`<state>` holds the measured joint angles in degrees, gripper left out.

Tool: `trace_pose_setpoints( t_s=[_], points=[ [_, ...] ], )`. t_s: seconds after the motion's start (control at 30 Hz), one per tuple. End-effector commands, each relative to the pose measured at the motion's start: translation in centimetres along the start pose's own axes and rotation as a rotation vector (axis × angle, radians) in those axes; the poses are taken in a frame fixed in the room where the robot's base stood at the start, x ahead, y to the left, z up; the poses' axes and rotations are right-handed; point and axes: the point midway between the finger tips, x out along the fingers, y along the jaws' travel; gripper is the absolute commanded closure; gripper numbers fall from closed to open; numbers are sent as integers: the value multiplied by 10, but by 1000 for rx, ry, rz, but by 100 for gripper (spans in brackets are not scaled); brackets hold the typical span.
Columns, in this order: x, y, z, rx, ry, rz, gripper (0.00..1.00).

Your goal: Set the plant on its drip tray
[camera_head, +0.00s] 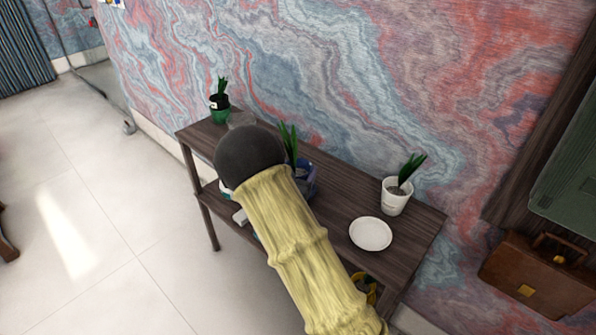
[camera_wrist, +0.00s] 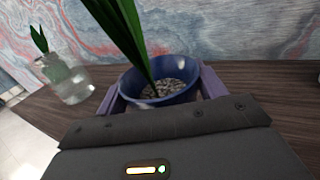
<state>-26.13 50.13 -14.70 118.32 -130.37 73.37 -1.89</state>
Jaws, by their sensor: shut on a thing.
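A plant with long green leaves in a blue pot (camera_wrist: 180,99) fills the middle of the wrist view, with grey pebbles inside. My gripper (camera_wrist: 160,88) is shut on this pot, its purple fingers at either side of it. In the head view the leaves of this plant (camera_head: 289,142) rise beyond my wrist, and my arm hides most of the pot. I cannot tell whether the pot touches the desk. A round white drip tray (camera_head: 370,234) lies empty on the right part of the desk, to the right of my gripper.
The narrow dark wooden desk (camera_head: 416,231) stands along a marbled wall. A plant in a white pot (camera_head: 396,198) stands just behind the tray. Another plant in a green pot (camera_head: 219,112) stands at the left end. A glass planter (camera_wrist: 70,82) shows left in the wrist view.

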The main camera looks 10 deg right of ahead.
Motion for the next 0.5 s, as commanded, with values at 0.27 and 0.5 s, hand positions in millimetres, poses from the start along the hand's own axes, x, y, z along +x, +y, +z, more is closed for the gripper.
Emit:
trace_pose_setpoints(
  t_s=[0.27, 0.5],
  points=[
    [0, 0, -3, 0, 0, 0, 22],
    [0, 0, -2, 0, 0, 0, 8]
  ],
)
